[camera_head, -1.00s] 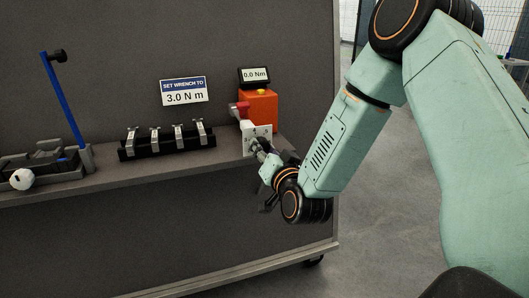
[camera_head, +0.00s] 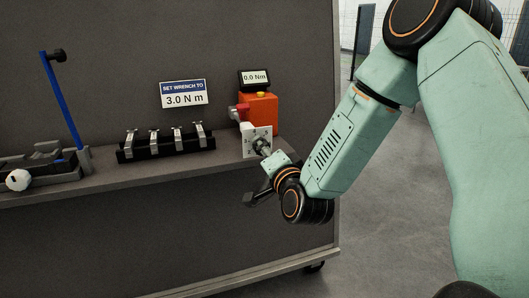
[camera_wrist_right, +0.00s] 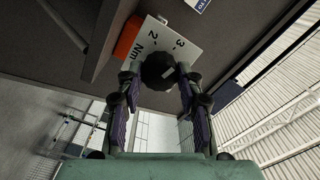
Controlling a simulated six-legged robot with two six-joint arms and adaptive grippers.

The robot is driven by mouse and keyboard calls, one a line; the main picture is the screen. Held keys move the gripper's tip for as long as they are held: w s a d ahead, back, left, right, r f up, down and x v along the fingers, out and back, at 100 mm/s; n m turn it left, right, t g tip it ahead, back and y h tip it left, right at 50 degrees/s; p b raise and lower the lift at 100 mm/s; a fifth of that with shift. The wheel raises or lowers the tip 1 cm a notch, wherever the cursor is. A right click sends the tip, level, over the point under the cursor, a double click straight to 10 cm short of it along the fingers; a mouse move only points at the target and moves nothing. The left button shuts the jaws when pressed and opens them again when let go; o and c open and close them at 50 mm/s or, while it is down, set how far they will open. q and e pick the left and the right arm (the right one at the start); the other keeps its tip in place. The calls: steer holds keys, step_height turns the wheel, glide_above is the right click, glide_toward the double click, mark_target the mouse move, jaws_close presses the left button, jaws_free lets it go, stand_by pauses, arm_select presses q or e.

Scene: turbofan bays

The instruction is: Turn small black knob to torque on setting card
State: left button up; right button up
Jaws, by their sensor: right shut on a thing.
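The setting card (camera_head: 184,94) on the back panel reads "SET WRENCH TO 3.0 N m". The small black knob (camera_wrist_right: 156,68) sits on a white scale plate (camera_wrist_right: 188,48) printed with "2", "3" and "Nm"; the plate is also in the head view (camera_head: 249,141). A pale mark shows on the knob's face, towards the right in the wrist view; its exact setting cannot be told. My right gripper (camera_wrist_right: 158,74) is shut on the knob, one finger at each side; in the head view (camera_head: 262,147) it partly hides the knob. My left gripper is out of view.
An orange tester (camera_head: 261,109) with a display (camera_head: 255,77) reading "0.0 Nm" stands behind the plate, with a red part (camera_head: 239,112) beside it. A black rack with metal clips (camera_head: 166,145) and a blue post (camera_head: 62,100) stand further left on the shelf.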

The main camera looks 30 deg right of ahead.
stand_by(0.3)
steer(key=o, duration=1.2)
steer(key=shift+v, duration=3.75)
